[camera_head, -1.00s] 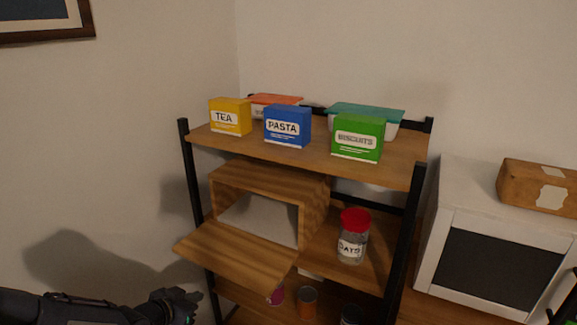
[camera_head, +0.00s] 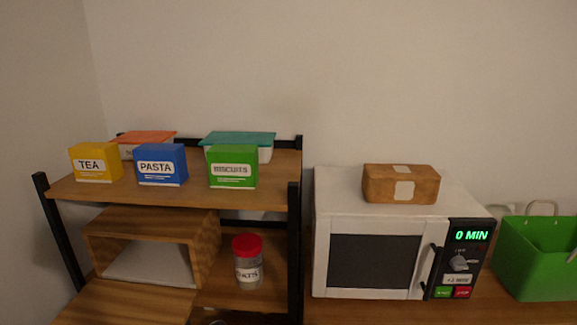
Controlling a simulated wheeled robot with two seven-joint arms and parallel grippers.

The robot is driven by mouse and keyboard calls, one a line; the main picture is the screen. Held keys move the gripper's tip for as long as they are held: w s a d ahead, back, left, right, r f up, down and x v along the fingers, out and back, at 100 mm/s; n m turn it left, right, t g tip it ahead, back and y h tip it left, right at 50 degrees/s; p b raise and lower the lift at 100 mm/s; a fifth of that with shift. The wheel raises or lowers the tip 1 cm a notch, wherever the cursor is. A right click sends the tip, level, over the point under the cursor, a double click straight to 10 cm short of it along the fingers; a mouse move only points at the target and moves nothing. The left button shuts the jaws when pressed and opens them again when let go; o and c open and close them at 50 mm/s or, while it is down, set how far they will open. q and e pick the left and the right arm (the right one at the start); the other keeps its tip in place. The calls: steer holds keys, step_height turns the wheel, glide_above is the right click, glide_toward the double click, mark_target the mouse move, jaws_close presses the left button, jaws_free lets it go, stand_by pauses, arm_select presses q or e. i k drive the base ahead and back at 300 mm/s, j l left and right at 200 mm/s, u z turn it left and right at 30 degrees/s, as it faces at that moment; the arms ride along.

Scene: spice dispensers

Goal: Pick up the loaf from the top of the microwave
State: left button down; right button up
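A brown loaf (camera_head: 385,187) with pale label patches lies on top of the white microwave (camera_head: 335,207), near the middle of its top. The microwave stands on a wooden surface to the right of the shelf, with its door shut and its display reading 0 MIN. Neither of my grippers shows in the head view now.
A black-framed wooden shelf (camera_head: 270,175) stands left of the microwave, holding yellow, blue and green boxes, lidded tubs and a red-lidded jar (camera_head: 248,262). An open wooden bread box (camera_head: 150,220) is on its lower level. A green basket (camera_head: 540,262) stands right of the microwave.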

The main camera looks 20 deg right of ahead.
mark_target(381, 183)
steer(key=z, duration=1.35)
steer(key=i+l+u, duration=0.1)
steer(key=l, duration=0.35)
steer(key=i+l+u, duration=0.1)
steer(key=l, duration=0.35)
steer(key=i+l+u, duration=0.15)
steer(key=l, duration=0.3)
steer(key=i+l+u, duration=0.1)
steer(key=l, duration=0.35)
